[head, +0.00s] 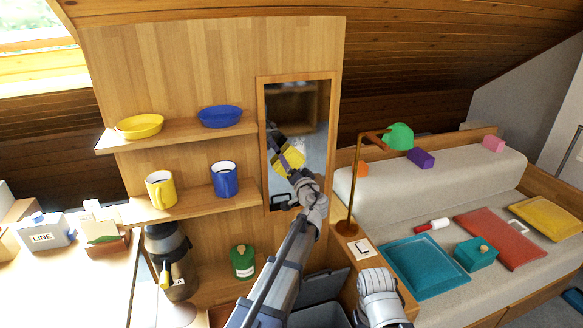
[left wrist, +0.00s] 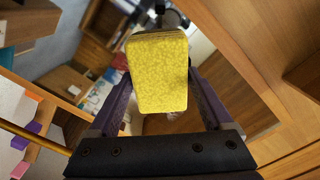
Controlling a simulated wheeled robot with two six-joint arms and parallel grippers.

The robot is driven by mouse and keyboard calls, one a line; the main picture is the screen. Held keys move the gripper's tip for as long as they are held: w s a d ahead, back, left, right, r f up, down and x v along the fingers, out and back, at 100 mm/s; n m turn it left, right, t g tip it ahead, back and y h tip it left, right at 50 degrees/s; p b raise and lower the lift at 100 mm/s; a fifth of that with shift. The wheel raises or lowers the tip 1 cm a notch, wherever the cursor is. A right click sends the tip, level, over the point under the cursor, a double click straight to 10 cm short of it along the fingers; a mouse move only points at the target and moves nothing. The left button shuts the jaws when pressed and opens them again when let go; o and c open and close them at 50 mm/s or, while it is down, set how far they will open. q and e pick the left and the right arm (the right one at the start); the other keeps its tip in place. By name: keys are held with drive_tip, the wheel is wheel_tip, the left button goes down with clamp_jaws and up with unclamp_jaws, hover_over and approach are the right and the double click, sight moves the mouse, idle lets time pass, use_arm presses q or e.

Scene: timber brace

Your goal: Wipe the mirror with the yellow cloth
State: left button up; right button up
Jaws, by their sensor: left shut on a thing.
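The mirror (head: 313,105) is an upright rectangle in a wooden frame, at the right of the wooden shelf wall in the head view. My left gripper (head: 288,166) is in front of its lower half. It is shut on the yellow cloth (head: 294,157), a thick pad that shows in the left wrist view (left wrist: 157,75) between the purple fingers. A dark reflection of the gripper shows above the cloth in the mirror. I cannot tell whether the cloth touches the glass. The fingers of my right gripper are not in view.
Left of the mirror, shelves hold a yellow bowl (head: 139,126), a blue bowl (head: 220,116), a yellow mug (head: 161,189) and a blue mug (head: 224,179). A lamp with a green shade (head: 398,136) stands close to the mirror's right. A sofa (head: 440,188) with cushions is farther right.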

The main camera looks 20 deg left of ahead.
use_arm(q)
drive_tip(key=shift+w, duration=0.1)
idle(0.5)
drive_tip(key=shift+w+d, duration=0.55)
drive_tip(key=shift+d, duration=0.15)
drive_tip(key=shift+w+d, duration=0.15)
drive_tip(key=shift+d, duration=0.15)
drive_tip(key=shift+d, duration=0.1)
drive_tip(key=shift+d, duration=0.15)
drive_tip(key=shift+w+d, duration=0.6)
drive_tip(key=shift+d, duration=0.25)
drive_tip(key=shift+w+d, duration=0.75)
drive_tip(key=shift+d, duration=0.25)
